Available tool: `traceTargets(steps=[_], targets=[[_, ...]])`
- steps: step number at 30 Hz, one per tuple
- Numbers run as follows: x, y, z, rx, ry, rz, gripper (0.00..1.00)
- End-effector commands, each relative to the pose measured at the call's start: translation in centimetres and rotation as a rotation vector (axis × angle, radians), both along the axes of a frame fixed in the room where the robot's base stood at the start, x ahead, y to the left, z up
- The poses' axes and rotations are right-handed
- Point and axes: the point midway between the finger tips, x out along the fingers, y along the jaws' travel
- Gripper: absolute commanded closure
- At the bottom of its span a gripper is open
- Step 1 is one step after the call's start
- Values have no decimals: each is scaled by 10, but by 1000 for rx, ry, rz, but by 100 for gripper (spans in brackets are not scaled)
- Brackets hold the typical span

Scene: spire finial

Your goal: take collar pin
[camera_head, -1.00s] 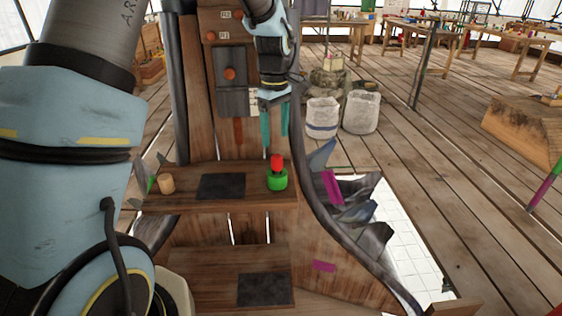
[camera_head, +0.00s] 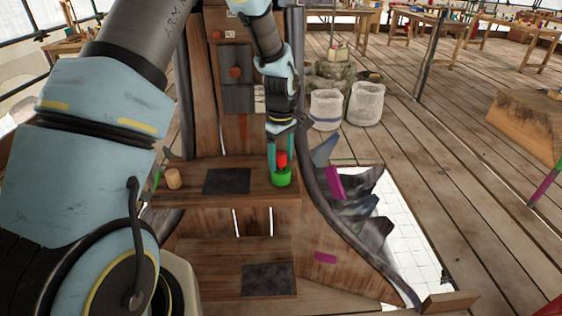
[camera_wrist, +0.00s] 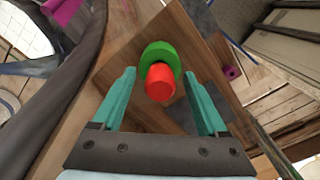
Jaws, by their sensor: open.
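The collar pin appears to be the red peg (camera_head: 281,160) standing upright in a green round holder (camera_head: 282,178) at the right end of the wooden shelf. In the wrist view the red peg (camera_wrist: 160,82) lies between my open fingers, with the green holder (camera_wrist: 160,55) just beyond it. My gripper (camera_head: 281,150) is above the holder, its teal fingers on either side of the peg. In the wrist view my gripper (camera_wrist: 163,85) shows a clear gap between each finger and the peg.
The wooden shelf (camera_head: 200,198) also bears a dark mat (camera_head: 227,181) and a small tan cylinder (camera_head: 173,178) at its left. A lower step (camera_head: 215,280) has another dark mat (camera_head: 268,279). A dark curved rail (camera_head: 325,215) runs close on the right.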

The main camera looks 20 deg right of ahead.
Motion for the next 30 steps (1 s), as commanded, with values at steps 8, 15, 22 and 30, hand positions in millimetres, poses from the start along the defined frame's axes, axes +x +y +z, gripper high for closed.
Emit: traceTargets(steps=[8, 15, 22, 30], targets=[[0, 0, 0, 0, 0, 0, 49], [0, 0, 0, 0, 0, 0, 76], [0, 0, 0, 0, 0, 0, 100], [0, 0, 1, 0, 0, 0, 100]])
